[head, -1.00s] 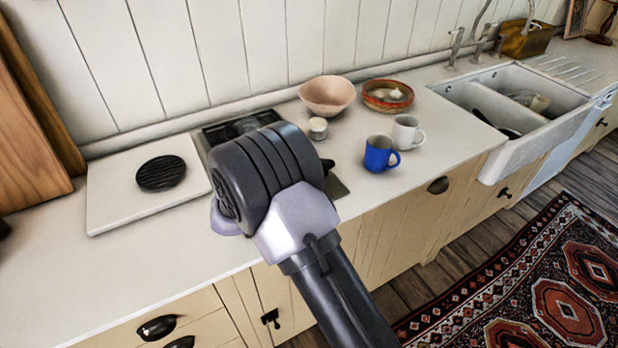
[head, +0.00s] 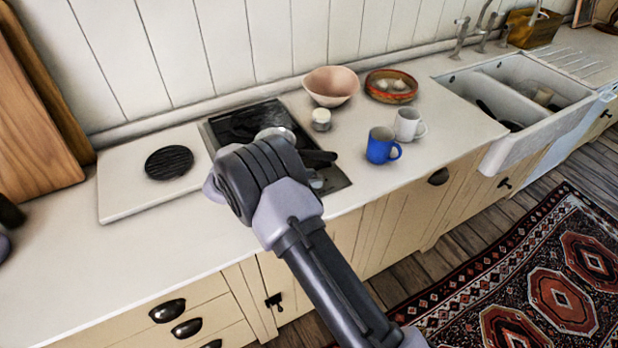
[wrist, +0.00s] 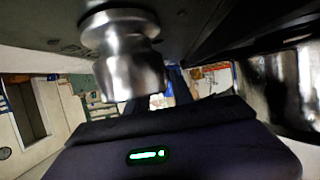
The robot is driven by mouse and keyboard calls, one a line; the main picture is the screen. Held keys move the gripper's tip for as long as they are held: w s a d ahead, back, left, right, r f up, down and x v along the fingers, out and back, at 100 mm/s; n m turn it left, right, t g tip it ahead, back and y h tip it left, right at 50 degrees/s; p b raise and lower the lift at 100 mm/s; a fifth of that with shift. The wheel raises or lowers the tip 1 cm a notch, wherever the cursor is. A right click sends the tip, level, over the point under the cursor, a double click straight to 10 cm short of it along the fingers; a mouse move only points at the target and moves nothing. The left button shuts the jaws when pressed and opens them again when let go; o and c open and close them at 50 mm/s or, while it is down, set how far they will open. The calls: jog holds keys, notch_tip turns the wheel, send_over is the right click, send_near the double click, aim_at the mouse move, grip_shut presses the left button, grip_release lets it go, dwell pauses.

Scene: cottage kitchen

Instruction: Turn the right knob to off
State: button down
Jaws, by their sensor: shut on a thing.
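The stove (head: 228,126) is a dark hob set into the counter, with a steel strip (head: 338,182) showing at its right front. My gripper (head: 319,159) is low over the right front part of the hob, mostly behind my arm in the head view. In the wrist view a shiny steel knob (wrist: 128,55) is close in front of my gripper. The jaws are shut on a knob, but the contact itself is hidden. The knob's pointer and markings cannot be made out.
A small white jar (head: 321,120), a pink bowl (head: 331,85), a blue mug (head: 380,146) and a white mug (head: 407,124) stand to the right. The front left counter is clear.

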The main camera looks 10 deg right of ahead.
jog(key=shift+w+r, duration=0.1)
jog(key=shift+r, duration=0.05)
jog(key=c, duration=1.1)
grip_release()
jog(key=shift+d, duration=0.2)
jog(key=shift+a, duration=0.1)
jog(key=p+v, duration=0.3)
jog(key=v, duration=1.4)
jog(key=shift+a+p, duration=0.15)
jog(key=shift+p, duration=0.25)
